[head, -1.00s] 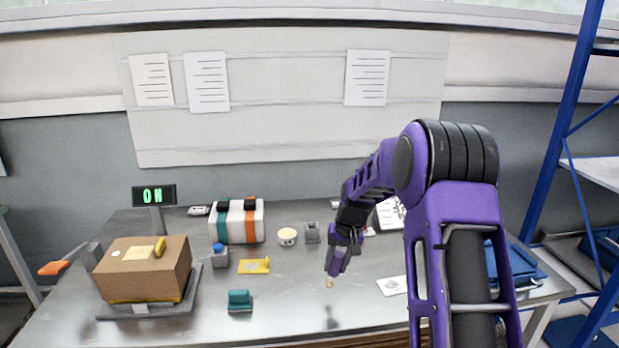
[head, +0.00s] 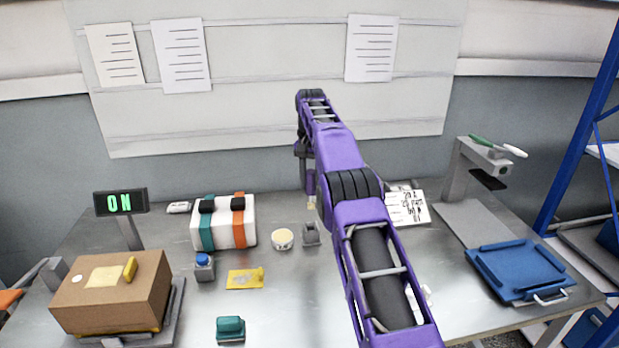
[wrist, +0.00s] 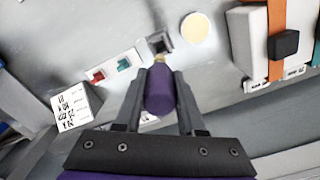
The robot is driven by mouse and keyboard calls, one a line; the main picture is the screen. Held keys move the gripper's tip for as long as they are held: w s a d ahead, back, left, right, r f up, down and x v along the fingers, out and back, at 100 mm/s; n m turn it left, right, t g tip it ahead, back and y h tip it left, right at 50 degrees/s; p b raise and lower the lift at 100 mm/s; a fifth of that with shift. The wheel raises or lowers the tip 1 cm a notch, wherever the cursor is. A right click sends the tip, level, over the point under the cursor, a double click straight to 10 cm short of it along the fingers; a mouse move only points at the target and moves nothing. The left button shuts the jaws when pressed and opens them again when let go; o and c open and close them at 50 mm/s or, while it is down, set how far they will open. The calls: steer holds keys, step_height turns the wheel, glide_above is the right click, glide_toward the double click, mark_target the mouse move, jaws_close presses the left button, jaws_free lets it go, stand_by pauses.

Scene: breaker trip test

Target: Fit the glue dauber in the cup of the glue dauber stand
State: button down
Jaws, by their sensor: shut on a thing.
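The glue dauber has a purple handle and a yellowish tip. My gripper (wrist: 160,82) is shut on the glue dauber (wrist: 159,95), whose tip points away from the wrist. In the head view the dauber (head: 311,185) hangs roughly upright below my gripper (head: 307,168), near the back of the bench. The glue dauber stand (head: 311,234) is a small grey block on the bench. In the wrist view the stand (wrist: 160,43) lies just beyond the dauber's tip. The tip appears outside the cup; its exact height above the bench is unclear.
A round cream-topped tub (head: 283,239) stands left of the stand. A white strapped case (head: 224,222) is farther left. A paper sheet (head: 408,207) is to the right. Red (wrist: 98,76) and green (wrist: 124,64) parts lie near the stand in the wrist view.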

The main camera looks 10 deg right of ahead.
mark_target(311, 203)
steer(key=shift+s+r, duration=0.1)
stand_by(0.3)
steer(key=shift+f+b, duration=1.75)
steer(key=shift+f, duration=1.2)
steer(key=shift+p, duration=1.6)
steer(key=shift+f+b, duration=0.8)
steer(key=shift+f, duration=2.2)
steer(key=shift+c, duration=2.1)
jaws_free()
